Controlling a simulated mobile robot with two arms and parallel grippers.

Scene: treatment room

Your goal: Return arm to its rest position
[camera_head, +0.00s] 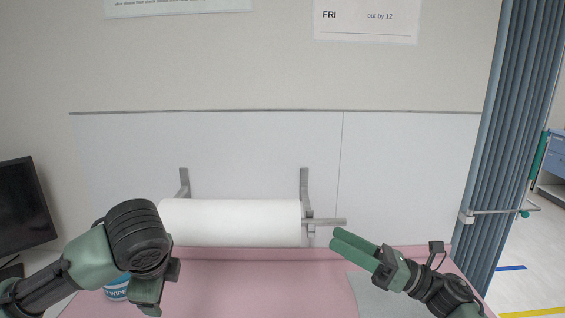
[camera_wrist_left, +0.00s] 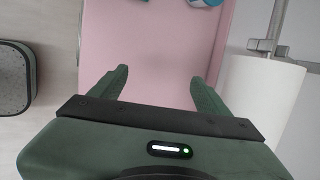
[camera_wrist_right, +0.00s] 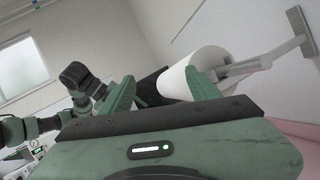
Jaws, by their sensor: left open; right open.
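My right gripper (camera_head: 347,245) is raised over the right part of the pink couch, its fingers pointing up and left toward the end of the paper roll's holder. In the right wrist view its fingers (camera_wrist_right: 160,90) stand apart with nothing held.
A white paper roll (camera_head: 235,222) hangs on a metal wall holder (camera_head: 304,185) behind the pink couch (camera_head: 235,285). A wipes tub (camera_head: 117,289) stands beside my left arm. A grey sheet (camera_head: 385,300) lies under my right gripper. A curtain (camera_head: 515,120) is right, a monitor (camera_head: 25,205) left.

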